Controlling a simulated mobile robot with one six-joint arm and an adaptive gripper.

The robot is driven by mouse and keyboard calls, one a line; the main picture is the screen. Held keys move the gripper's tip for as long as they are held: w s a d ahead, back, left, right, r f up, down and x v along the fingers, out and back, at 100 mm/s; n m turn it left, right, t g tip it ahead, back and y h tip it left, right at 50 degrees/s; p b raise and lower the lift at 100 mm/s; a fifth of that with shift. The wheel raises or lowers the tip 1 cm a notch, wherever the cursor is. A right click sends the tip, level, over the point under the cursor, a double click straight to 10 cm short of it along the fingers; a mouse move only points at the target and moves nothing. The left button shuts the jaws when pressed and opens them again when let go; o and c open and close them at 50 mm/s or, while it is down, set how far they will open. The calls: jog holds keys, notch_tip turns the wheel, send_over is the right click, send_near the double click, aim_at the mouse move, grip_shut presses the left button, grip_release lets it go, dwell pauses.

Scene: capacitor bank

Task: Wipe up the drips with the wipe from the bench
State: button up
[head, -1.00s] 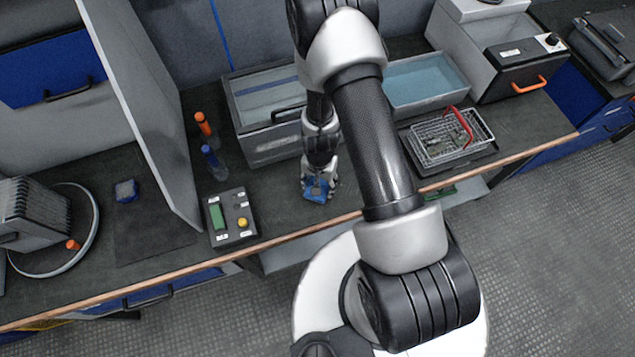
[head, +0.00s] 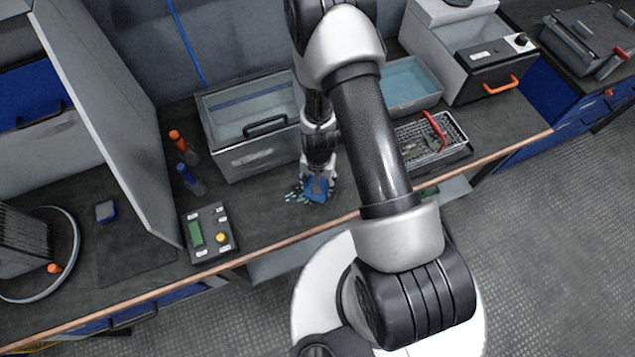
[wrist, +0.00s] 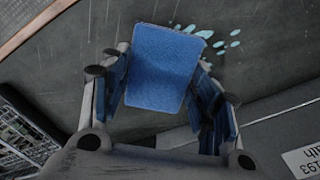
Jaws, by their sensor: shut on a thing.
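My gripper (head: 316,180) is shut on a blue wipe (head: 317,191), low over the dark bench top in front of the clear-lidded tank. In the wrist view the blue wipe (wrist: 162,68) stands out between the fingers of my gripper (wrist: 160,88). Several pale blue drips (head: 293,192) lie on the bench just left of the wipe. In the wrist view the drips (wrist: 219,44) show past the wipe's upper right corner. The wipe hides part of the drip area. I cannot tell whether it touches the bench.
The tank (head: 245,160) stands close behind my gripper. A wire basket (head: 430,140) with a red handle is to the right. Bare bench (head: 262,215) lies between.

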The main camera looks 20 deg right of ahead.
jog(key=shift+r+p, duration=2.1)
jog(key=shift+r, duration=0.65)
jog(key=w+a+r+n+b, duration=0.1)
jog(key=w+r+n+b, duration=0.1)
jog(key=r, duration=0.7)
jog(key=w+a+r+n+b, duration=0.1)
jog(key=w+r+n+b, duration=0.1)
jog(key=r+n, duration=0.3)
notch_tip(320, 180, up, 5)
jog(key=shift+w+a+f+n+b, duration=0.15)
jog(key=shift+w+a+n+b, duration=0.2)
jog(key=shift+b, duration=0.3)
jog(key=shift+f, duration=0.1)
